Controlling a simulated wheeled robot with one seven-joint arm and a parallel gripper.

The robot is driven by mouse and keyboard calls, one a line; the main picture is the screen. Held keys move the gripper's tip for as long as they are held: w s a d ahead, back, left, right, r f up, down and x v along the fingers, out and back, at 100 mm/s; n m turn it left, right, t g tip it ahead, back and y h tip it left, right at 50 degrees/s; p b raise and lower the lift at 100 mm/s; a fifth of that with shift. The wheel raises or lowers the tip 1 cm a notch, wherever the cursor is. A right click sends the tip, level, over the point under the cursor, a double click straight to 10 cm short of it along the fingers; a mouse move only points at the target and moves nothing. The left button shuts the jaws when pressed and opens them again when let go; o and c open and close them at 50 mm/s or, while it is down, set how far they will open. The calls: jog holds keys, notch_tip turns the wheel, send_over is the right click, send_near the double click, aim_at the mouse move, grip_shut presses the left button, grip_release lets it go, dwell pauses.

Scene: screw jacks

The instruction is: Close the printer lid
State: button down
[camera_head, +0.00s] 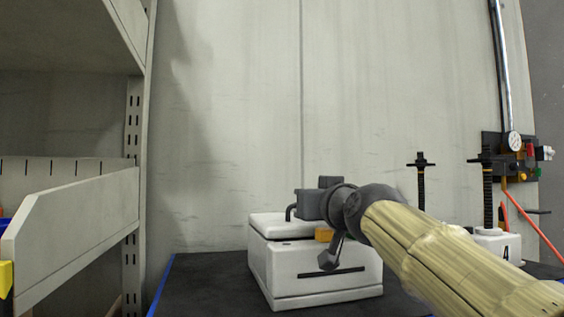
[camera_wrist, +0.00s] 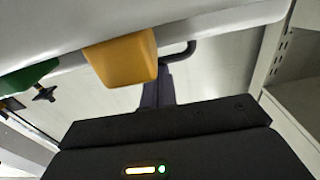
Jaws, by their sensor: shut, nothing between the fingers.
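The white printer (camera_head: 318,285) stands on the dark bench. Its white lid (camera_head: 268,222) lies low over the body, with a narrow dark gap along the front and side; I cannot tell if it is fully down. An orange block (camera_head: 323,234) sits at the lid's front edge and also shows in the wrist view (camera_wrist: 124,60) under the white edge. My gripper (camera_head: 291,213) is shut and empty, over the lid; its dark bent finger also shows in the wrist view (camera_wrist: 178,55), beside the orange block. Whether it touches the lid is unclear. My arm hides the printer's right rear.
The bench (camera_head: 205,283) is clear left of the printer. A grey shelf (camera_head: 75,215) stands at left. Screw jacks with black spindles (camera_head: 421,180) (camera_head: 487,190) stand at right, partly behind my arm. A gauge (camera_head: 515,141) hangs on the wall.

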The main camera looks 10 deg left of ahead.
jog(key=shift+s+f+b, duration=0.15)
jog(key=shift+f+b, duration=0.4)
jog(key=shift+f, duration=0.35)
jog(key=shift+s+d, duration=0.1)
jog(key=shift+r+p, duration=0.4)
jog(key=shift+r, duration=0.1)
jog(key=shift+s+d+r+p, duration=0.15)
jog(key=shift+s+r+p, duration=0.2)
jog(key=shift+r, duration=0.4)
jog(key=shift+s+d+r+p, duration=0.1)
jog(key=shift+s+r+p, duration=0.25)
jog(key=shift+r, duration=0.4)
jog(key=shift+s+d+f+b, duration=0.4)
jog(key=shift+s+b, duration=0.1)
jog(key=shift+b, duration=0.15)
jog(key=s+d+f+b, duration=0.2)
jog(key=s+f+b, duration=0.1)
jog(key=s+b, duration=0.3)
jog(key=shift+s+d+f+b, duration=0.25)
jog(key=shift+s+f+b, duration=0.1)
jog(key=shift+w, duration=0.1)
